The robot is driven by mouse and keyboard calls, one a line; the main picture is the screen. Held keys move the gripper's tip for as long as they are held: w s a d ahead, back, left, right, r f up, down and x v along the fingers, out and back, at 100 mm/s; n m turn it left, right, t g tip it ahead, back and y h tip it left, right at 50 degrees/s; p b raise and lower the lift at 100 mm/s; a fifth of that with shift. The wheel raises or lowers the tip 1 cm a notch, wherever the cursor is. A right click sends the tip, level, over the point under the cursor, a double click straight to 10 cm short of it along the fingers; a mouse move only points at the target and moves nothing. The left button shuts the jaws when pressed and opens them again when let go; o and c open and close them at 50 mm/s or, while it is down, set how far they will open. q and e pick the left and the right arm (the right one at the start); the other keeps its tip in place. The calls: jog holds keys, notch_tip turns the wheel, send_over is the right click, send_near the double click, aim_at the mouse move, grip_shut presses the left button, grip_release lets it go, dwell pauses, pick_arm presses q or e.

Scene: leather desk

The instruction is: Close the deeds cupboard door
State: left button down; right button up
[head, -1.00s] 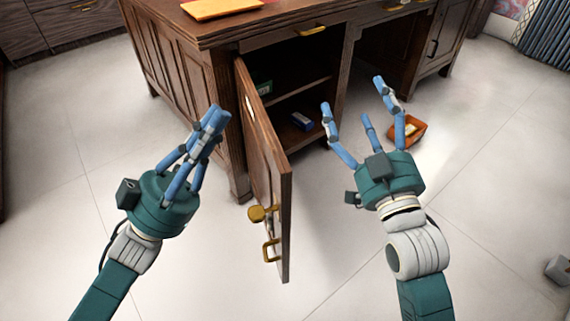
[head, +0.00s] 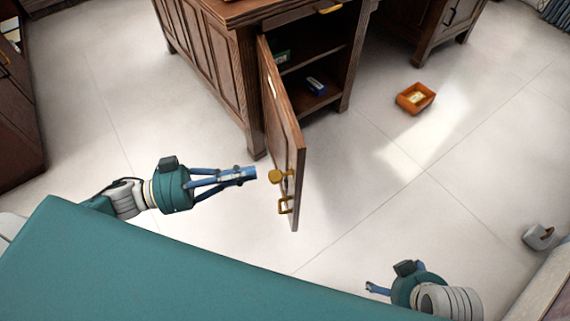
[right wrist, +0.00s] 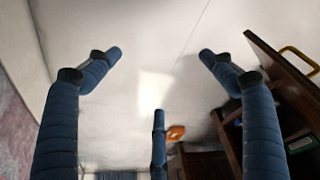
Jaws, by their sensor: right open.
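The deeds cupboard door (head: 282,135) is brown wood and stands open, swung out from the desk's front. My right gripper (head: 371,288) is low in the head view, apart from the door, partly hidden by my body. In the right wrist view its fingers (right wrist: 160,60) are spread and empty, with the door (right wrist: 285,80) at the right.
The cupboard's shelves (head: 312,55) show a green box (head: 283,56) and a blue item (head: 316,86). An orange tray (head: 415,98) lies on the floor to the right. A grey object (head: 540,236) sits farther right. Pale floor around the door is clear.

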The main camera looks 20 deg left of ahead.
pick_arm(q)
jog(key=b+x, duration=0.1)
jog(key=x, duration=0.8)
pick_arm(e)
jog(key=shift+v, duration=1.4)
jog(key=shift+d, duration=0.1)
